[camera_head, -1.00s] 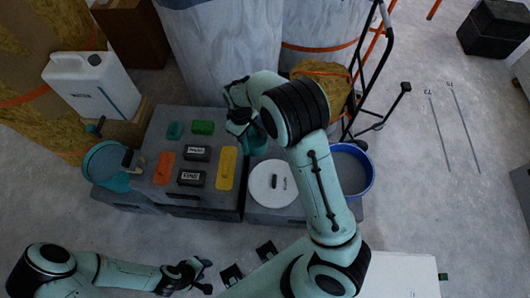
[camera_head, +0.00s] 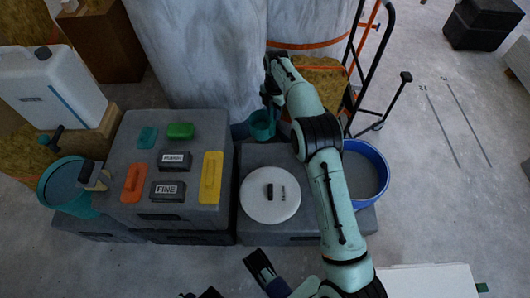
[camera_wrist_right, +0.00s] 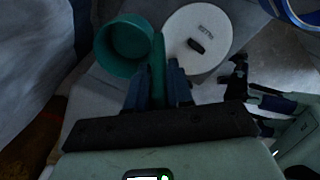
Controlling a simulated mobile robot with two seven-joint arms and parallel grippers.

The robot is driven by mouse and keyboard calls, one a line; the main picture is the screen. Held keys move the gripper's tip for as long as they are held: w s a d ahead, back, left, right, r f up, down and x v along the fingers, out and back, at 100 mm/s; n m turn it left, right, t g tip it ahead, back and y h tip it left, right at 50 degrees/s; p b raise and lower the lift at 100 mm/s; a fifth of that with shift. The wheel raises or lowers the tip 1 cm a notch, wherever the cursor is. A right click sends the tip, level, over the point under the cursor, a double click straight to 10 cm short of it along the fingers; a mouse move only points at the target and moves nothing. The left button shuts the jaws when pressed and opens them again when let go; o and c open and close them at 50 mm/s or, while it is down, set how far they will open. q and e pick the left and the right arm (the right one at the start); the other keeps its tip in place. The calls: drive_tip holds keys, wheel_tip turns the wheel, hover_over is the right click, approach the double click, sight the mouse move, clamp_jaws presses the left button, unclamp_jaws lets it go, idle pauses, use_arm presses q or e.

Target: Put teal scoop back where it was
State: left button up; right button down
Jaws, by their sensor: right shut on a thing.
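The teal scoop (camera_head: 262,125) is in the air behind the white lid, near the far right corner of the grey box. My right gripper (camera_head: 270,91) is shut on its handle. In the right wrist view, the scoop's round cup (camera_wrist_right: 125,45) opens toward the camera and appears empty. Its handle (camera_wrist_right: 157,72) runs between the two fingers of my right gripper (camera_wrist_right: 158,88).
The grey box (camera_head: 125,165) bears colored floats and blocks. A round white lid (camera_head: 255,207) with a dark handle lies right of it. A blue bucket (camera_head: 383,165) stands farther right, a teal bucket (camera_head: 48,185) at left. Wrapped columns (camera_head: 195,60) and a hand truck (camera_head: 355,50) stand behind.

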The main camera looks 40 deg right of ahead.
drive_tip(key=b, duration=0.1)
hover_over(273, 135)
drive_tip(key=f, duration=0.7)
drive_tip(key=shift+w+d+f, duration=0.15)
drive_tip(key=shift+w+d, duration=0.2)
drive_tip(key=shift+d, duration=0.05)
wheel_tip(273, 135, down, 7)
drive_tip(key=shift+r+b, duration=0.1)
drive_tip(key=shift+b, duration=0.7)
use_arm(q)
wheel_tip(273, 135, down, 6)
drive_tip(key=s+a+b, duration=0.1)
drive_tip(key=a, duration=0.1)
drive_tip(key=shift+s+g+y, duration=0.3)
drive_tip(key=shift+s+g, duration=0.1)
use_arm(e)
wheel_tip(273, 135, down, 5)
drive_tip(key=shift+r, duration=0.1)
drive_tip(key=c, duration=1)
unclamp_jaws()
drive_tip(key=shift+f, duration=0.2)
use_arm(q)
drive_tip(key=shift+s+f, duration=0.1)
drive_tip(key=shift+s, duration=0.15)
